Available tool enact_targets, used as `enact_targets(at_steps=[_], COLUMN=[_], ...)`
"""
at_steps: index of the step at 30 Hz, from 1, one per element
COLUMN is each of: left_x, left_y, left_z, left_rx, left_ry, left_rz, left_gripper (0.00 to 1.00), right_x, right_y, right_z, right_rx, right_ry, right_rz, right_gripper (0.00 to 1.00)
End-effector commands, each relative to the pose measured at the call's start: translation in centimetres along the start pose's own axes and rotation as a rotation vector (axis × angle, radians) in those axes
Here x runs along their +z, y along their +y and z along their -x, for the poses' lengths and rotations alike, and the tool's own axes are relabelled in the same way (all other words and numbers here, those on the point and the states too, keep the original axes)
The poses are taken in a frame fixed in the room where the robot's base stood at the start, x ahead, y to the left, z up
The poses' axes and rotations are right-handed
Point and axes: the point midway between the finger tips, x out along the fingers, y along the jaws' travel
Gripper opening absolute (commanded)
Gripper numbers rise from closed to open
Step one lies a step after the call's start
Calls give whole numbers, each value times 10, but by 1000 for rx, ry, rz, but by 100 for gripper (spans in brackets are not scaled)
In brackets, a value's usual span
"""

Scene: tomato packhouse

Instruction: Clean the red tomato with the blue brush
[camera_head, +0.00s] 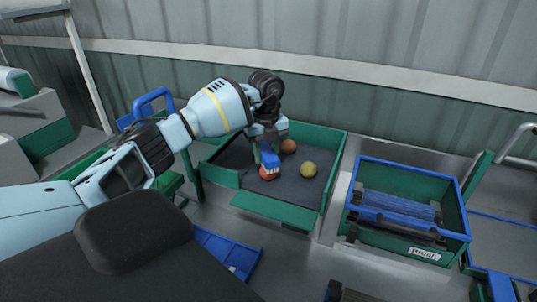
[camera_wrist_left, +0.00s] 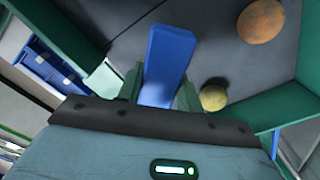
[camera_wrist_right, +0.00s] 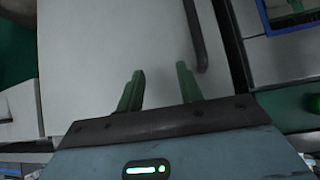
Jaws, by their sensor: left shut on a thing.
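My left gripper (camera_head: 266,147) is shut on the blue brush (camera_head: 270,162), which also shows in the left wrist view (camera_wrist_left: 168,60). The brush points down over the red tomato (camera_head: 267,175) in the green-walled tray and appears to touch its top. The brush hides part of the red tomato in the head view, and I cannot make the tomato out in the left wrist view. My right gripper (camera_wrist_right: 158,82) shows only in its own wrist view, open and empty above a pale grey surface.
An orange tomato (camera_head: 288,146) and a yellow-green tomato (camera_head: 309,169) lie close by in the tray (camera_head: 276,212). A green, blue-rimmed box labelled "Brush" (camera_head: 400,236) stands to the right with blue brushes inside. A corrugated wall runs behind.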

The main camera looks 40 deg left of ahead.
Motion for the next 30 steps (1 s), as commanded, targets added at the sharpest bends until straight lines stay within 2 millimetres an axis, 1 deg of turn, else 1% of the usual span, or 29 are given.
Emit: enact_targets(at_steps=[6, 13, 27, 30], left_x=[7, 6, -14, -18], left_y=[0, 0, 0, 1], left_z=[-1, 0, 0, -2], left_rx=[1, 0, 2, 4], left_ry=[1, 0, 1, 2], left_rz=[0, -1, -2, -3], left_gripper=[11, 11, 11, 11], right_x=[6, 5, -13, -14], right_y=[-1, 0, 2, 2], right_z=[0, 0, 0, 0], right_rx=[-1, -1, 3, 4], right_ry=[-12, -10, 25, 27], right_rz=[-2, -2, 4, 4], right_gripper=[36, 36, 36, 36])
